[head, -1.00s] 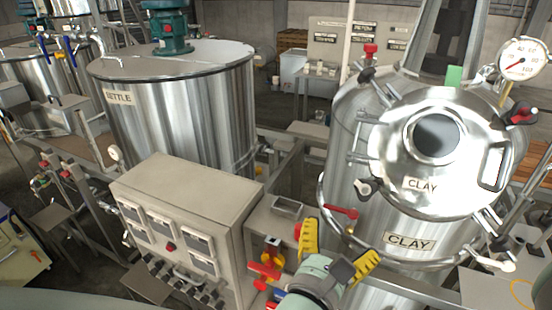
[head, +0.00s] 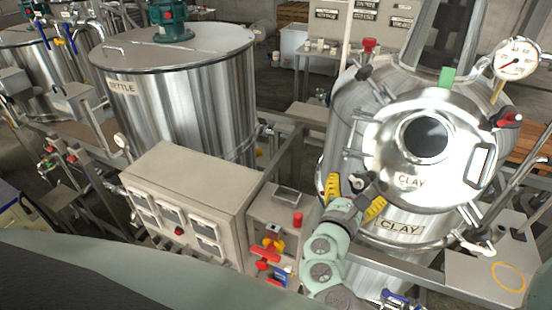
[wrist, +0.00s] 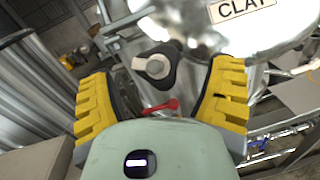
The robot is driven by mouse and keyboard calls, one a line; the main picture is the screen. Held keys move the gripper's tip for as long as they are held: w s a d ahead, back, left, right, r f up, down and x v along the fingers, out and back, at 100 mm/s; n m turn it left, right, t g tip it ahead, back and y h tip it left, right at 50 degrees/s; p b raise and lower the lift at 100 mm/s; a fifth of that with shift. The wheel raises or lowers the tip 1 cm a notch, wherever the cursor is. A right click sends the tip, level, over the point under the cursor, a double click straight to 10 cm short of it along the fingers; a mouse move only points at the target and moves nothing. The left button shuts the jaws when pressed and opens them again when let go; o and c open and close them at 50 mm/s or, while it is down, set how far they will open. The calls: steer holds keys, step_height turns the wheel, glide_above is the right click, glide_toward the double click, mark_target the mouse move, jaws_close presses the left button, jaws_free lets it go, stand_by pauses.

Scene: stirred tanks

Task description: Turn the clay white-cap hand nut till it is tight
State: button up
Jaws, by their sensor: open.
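The white-cap hand nut (head: 357,183) is at the lower left of the clay tank's round lid (head: 385,150). In the wrist view the hand nut (wrist: 156,68) is a dark lobed knob with a pale round cap, just beyond the fingers and between them in the picture. My gripper (head: 356,196) is open, with yellow ribbed fingers either side of the nut in the head view. In the wrist view my gripper (wrist: 163,78) holds nothing, and a gap shows between each finger and the nut. The nut's threads are hidden.
A red-capped hand nut (head: 510,119) sits at the lid's right, and a gauge (head: 516,58) stands above it. A red lever (wrist: 161,108) shows below the nut.

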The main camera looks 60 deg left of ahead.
steer(key=shift+p+x, duration=0.45)
steer(key=shift+x, duration=0.7)
steer(key=c, duration=1.2)
